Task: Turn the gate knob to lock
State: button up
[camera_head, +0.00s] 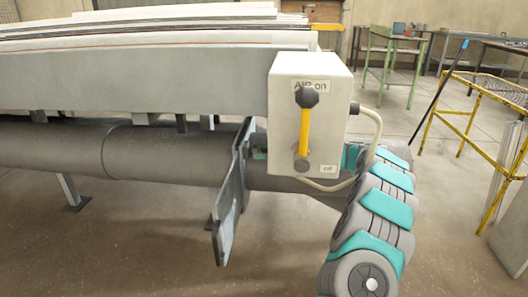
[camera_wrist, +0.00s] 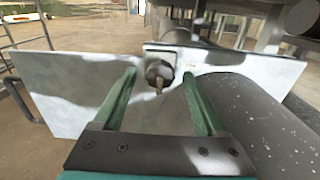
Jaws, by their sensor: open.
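The gate knob (camera_wrist: 160,74) is a small dark round knob with a short tab pointing down. It sits on a pale gate plate (camera_wrist: 85,95) in the wrist view. My gripper (camera_wrist: 161,80) is open, with green fingers on either side of the knob in the picture. I cannot tell whether they touch it. In the head view the gate looks like a grey upright plate (camera_head: 228,212) seen nearly edge-on. A little green of my gripper (camera_head: 260,152) shows beside it. The control box hides most of my gripper, and I cannot make out the knob there.
A white control box (camera_head: 336,120) with a yellow lever (camera_head: 305,130), labelled "AIR on" and "off", stands in front of my wrist. A thick grey pipe (camera_head: 60,150) runs under the bench (camera_head: 140,80). A yellow frame (camera_head: 450,90) stands right. The floor between is open.

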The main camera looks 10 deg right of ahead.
jog(key=shift+d, duration=0.1)
jog(key=v, duration=0.7)
jog(key=shift+d+b, duration=0.3)
jog(key=shift+s, duration=0.1)
